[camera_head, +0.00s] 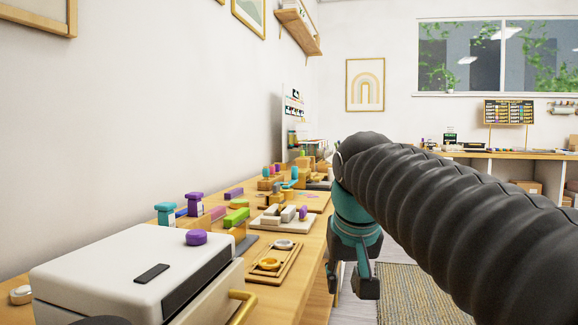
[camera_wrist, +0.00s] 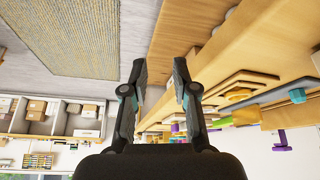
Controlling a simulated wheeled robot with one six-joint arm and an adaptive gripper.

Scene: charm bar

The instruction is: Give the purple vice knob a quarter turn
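Several purple pieces show in the head view; none is clearly recognisable as the vice knob. A purple T-shaped piece (camera_wrist: 281,140) also shows in the tilted wrist view, at the lower right. My gripper (camera_head: 351,280) hangs right of the bench edge, apart from all of these. In the wrist view my gripper (camera_wrist: 160,62) is open with nothing between its fingers.
The white appliance (camera_head: 110,262) with a brass handle fills the near bench. A wooden tray (camera_head: 280,262) with rings and a board of small blocks lie beyond it on the crowded wooden bench. Open floor with a woven rug (camera_head: 415,295) lies to the right.

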